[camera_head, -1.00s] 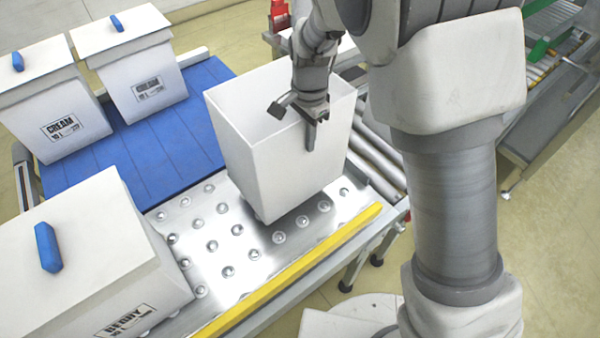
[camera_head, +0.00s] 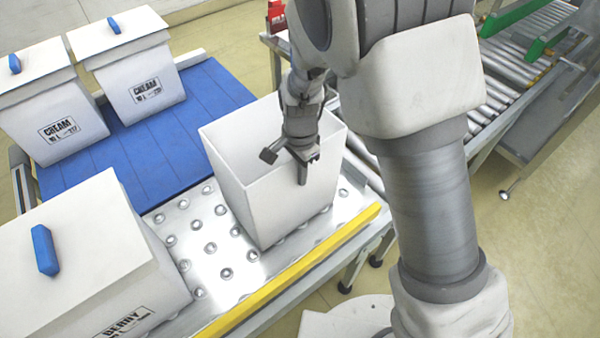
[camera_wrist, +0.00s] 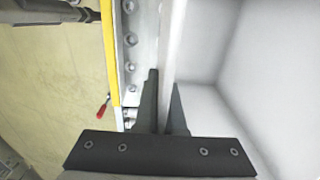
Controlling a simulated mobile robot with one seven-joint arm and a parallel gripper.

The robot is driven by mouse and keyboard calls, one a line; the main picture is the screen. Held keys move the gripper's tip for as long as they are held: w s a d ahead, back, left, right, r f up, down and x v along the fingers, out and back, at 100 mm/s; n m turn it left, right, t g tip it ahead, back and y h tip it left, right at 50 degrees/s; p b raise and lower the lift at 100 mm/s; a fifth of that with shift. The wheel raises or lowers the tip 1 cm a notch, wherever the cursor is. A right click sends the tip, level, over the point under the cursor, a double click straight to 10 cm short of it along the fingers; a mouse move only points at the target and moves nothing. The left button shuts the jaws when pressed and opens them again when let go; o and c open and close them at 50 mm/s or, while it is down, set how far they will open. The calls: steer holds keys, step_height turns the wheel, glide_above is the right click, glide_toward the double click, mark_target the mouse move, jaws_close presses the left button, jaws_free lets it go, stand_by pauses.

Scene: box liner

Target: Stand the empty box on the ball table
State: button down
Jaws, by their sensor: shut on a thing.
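The empty box (camera_head: 262,195) is white, open at the top and upright in the head view. It is at the right part of the ball table (camera_head: 205,262), a metal plate with rows of balls. Its base looks to be at or very close to the balls; I cannot tell whether it touches. My gripper (camera_head: 304,170) is shut on the box's near right wall, one finger outside and one inside. In the wrist view the fingers (camera_wrist: 166,105) straddle the wall's rim, with the white inside of the box (camera_wrist: 245,80) at right.
A closed white box marked BERRY (camera_head: 80,265) stands at the near left of the table. Two lidded CREAM boxes (camera_head: 58,120) (camera_head: 140,85) stand by the blue belt (camera_head: 160,150). A yellow rail (camera_head: 285,277) edges the table's near side. A red-handled tool (camera_wrist: 103,107) shows in the wrist view.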

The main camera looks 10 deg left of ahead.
steer(key=shift+f, duration=0.2)
steer(key=c, duration=1)
jaws_free()
steer(key=shift+r, duration=0.1)
